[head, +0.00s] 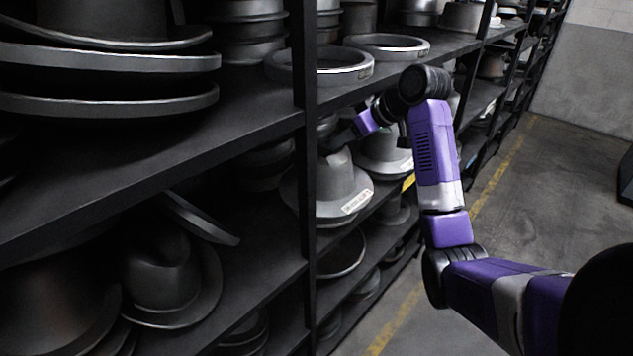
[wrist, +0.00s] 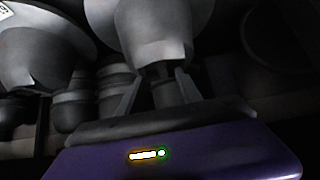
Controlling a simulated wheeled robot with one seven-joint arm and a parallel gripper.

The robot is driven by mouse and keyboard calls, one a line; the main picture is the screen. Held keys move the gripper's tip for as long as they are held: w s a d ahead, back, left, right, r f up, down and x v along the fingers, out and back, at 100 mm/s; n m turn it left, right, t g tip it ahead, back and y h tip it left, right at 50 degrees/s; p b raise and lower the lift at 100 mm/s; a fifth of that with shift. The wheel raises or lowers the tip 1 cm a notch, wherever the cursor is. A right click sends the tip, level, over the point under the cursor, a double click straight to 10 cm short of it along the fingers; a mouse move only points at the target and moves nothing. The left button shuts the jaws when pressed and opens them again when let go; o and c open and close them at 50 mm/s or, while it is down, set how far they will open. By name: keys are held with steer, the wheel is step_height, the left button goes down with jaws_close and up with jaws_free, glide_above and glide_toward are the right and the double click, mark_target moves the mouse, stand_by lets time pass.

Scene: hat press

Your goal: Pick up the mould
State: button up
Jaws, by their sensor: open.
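A grey hat-shaped mould (head: 338,182) with a tall crown, a wide brim and a white label stands on the middle shelf in the head view. In the wrist view a grey crown with its brim (wrist: 155,28), seemingly the same mould, is at the top centre. My gripper (head: 338,136) is just above the crown in the head view, partly hidden by the shelf post and shadow. In the wrist view my gripper (wrist: 158,78) is open, its two fingers pointing at the crown's end. I cannot tell whether they touch it. Nothing is held.
A second mould (head: 385,150) stands close on the right, partly behind my arm. The shelf above (head: 250,112) bears ring-shaped pieces (head: 348,68), leaving limited height. A dark upright post (head: 306,150) is just left of the mould. The aisle floor (head: 560,180) is clear.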

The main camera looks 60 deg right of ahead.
mark_target(329, 147)
steer(key=shift+p+x, duration=0.9)
steer(key=shift+x, duration=2.5)
steer(key=shift+a, duration=0.2)
steer(key=shift+c, duration=0.2)
jaws_close()
steer(key=shift+d+r, duration=0.1)
steer(key=shift+r, duration=0.15)
